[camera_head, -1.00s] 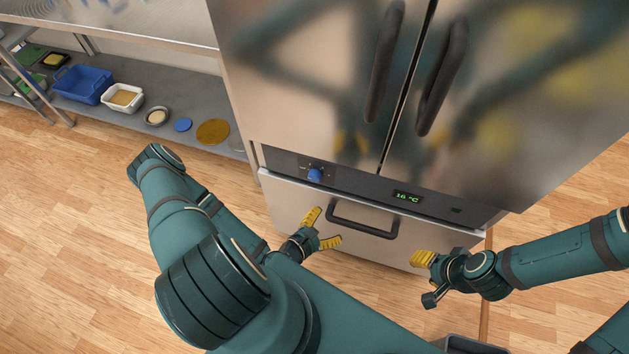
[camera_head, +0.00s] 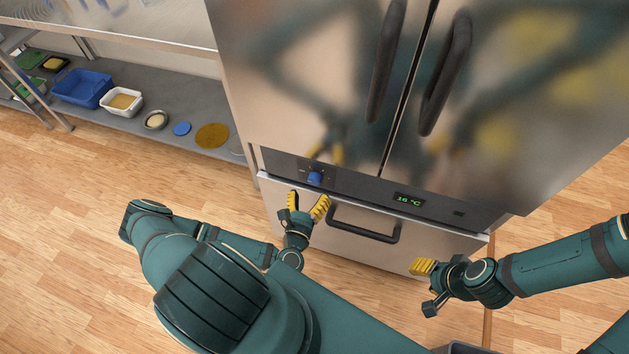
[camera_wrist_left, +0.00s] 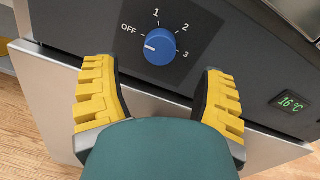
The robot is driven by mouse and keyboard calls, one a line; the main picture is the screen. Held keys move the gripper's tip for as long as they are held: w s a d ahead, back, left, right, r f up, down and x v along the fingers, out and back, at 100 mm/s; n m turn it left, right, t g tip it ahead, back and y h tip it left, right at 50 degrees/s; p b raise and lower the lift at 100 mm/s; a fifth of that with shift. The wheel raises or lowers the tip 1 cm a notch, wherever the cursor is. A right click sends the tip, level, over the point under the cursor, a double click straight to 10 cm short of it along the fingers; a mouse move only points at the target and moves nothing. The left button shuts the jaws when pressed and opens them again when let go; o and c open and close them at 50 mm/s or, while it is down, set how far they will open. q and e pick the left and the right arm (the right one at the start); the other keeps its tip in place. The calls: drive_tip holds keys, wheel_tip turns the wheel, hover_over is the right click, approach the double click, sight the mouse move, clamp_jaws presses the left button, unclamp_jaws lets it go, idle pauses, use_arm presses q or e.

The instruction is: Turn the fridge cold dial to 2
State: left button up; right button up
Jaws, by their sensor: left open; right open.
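The blue dial (camera_head: 315,178) is on the dark control strip of the fridge (camera_head: 290,90). In the left wrist view the dial (camera_wrist_left: 160,46) has OFF, 1, 2 and 3 printed around it; its white mark points left, nearest OFF. My left gripper (camera_head: 308,199) is open and empty, just below and in front of the dial. In the left wrist view its two yellow fingers (camera_wrist_left: 156,72) are spread to either side below the dial, not touching it. My right gripper (camera_head: 426,286) is open and empty, in front of the lower right of the fridge drawer.
A green display (camera_head: 408,199) reads 16 °C, right of the dial. A dark drawer handle (camera_head: 363,224) sticks out below the strip, right of my left gripper. A low shelf with a blue basin (camera_head: 82,88) and a white basin (camera_head: 121,102) stands left.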

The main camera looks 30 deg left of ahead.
sight(314, 183)
use_arm(q)
drive_tip(key=shift+x, duration=2.75)
drive_tip(key=shift+c, duration=0.2)
drive_tip(key=c, duration=1.2)
